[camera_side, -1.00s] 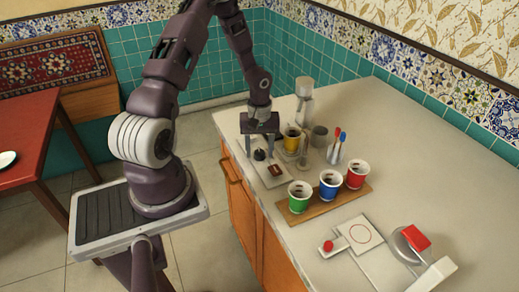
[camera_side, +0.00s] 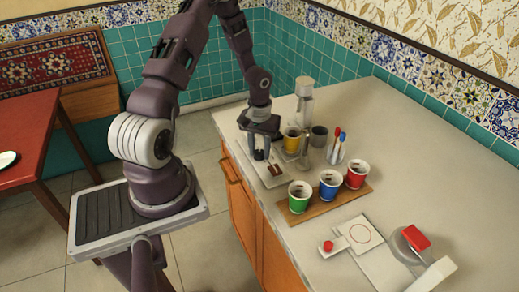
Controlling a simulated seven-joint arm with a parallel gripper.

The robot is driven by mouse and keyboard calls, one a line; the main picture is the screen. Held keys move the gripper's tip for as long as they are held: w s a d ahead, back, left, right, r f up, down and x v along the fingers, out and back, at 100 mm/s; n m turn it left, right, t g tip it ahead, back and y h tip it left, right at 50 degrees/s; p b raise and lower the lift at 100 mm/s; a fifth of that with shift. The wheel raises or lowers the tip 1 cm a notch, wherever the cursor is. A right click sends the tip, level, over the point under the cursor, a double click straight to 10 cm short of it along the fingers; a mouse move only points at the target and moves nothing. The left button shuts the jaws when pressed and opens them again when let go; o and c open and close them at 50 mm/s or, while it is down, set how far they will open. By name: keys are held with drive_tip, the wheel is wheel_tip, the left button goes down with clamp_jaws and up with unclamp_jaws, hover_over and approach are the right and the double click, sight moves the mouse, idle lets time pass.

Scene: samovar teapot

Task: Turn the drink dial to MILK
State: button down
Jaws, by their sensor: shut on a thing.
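My gripper (camera_side: 261,155) points down at the near left end of the counter, with its fingers on either side of the small dark dial and shut on it. The dial sits on a pale panel (camera_side: 272,181) and is mostly hidden by the fingers. Its markings, including MILK, are too small to read, so I cannot tell which way it points. A dark red piece (camera_side: 276,170) sits on the same panel, just in front of the gripper.
A yellow cup (camera_side: 292,142) and a metal dispenser (camera_side: 304,108) stand close behind the gripper. Green (camera_side: 299,198), blue (camera_side: 329,186) and red (camera_side: 357,175) cups stand on a wooden board to the right. The right rear counter is clear.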

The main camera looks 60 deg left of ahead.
sight(259, 152)
drive_tip(key=m, duration=0.4)
drive_tip(key=shift+m, duration=0.3)
drive_tip(key=m, duration=0.3)
drive_tip(key=shift+m, duration=0.3)
drive_tip(key=m, duration=0.3)
drive_tip(key=shift+m, duration=2.1)
drive_tip(key=c, duration=1)
unclamp_jaws()
wheel_tip(259, 152, up, 7)
drive_tip(key=shift+r, duration=0.1)
